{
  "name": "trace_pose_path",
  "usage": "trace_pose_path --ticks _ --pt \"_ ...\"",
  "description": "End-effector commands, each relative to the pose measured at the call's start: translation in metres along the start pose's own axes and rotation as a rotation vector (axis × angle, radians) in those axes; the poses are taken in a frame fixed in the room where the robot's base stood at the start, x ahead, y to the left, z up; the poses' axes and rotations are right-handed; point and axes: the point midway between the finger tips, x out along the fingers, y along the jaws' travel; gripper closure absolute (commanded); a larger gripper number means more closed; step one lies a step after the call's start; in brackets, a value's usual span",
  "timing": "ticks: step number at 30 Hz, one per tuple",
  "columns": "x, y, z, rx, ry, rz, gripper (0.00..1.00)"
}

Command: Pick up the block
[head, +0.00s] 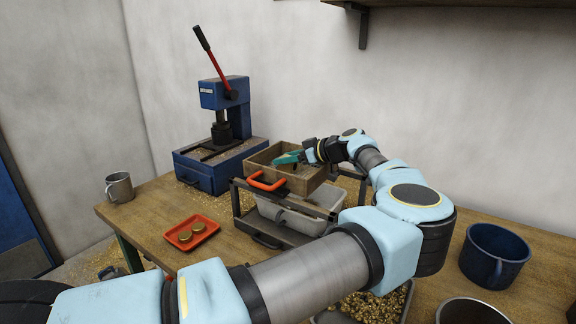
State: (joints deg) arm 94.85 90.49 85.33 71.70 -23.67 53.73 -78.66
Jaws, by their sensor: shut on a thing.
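My gripper (307,151) is at the far end of my arm, over the wooden box (303,184) on the table. It is shut on a small teal-green piece (287,158), the only thing at its fingers that could be the block. The piece is at the gripper's left side, above the inside of the box. It is small in the picture, so its full shape and the fingertips are hard to make out. I cannot tell whether it touches the box.
The box sits by a dark rack with an orange handle (268,184) and a grey bin (325,197). A blue press (224,93) stands behind left. A red tray (191,231) with two brass discs, a grey mug (119,187) and a blue pot (495,253) are on the table (155,207).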

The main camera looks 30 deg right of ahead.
Motion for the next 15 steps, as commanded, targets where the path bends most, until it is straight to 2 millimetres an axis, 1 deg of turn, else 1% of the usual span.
trace_pose_path --ticks 1,4,5,15 --pt "-0.0001 0.0000 -0.0001 0.000 0.000 0.000 0.86" --pt "-0.0002 0.0000 -0.0001 0.000 0.000 0.000 0.98" --pt "-0.0002 0.0000 -0.0001 0.000 0.000 0.000 1.00" --pt "-0.0003 0.0000 -0.0002 0.000 0.000 0.000 1.00"
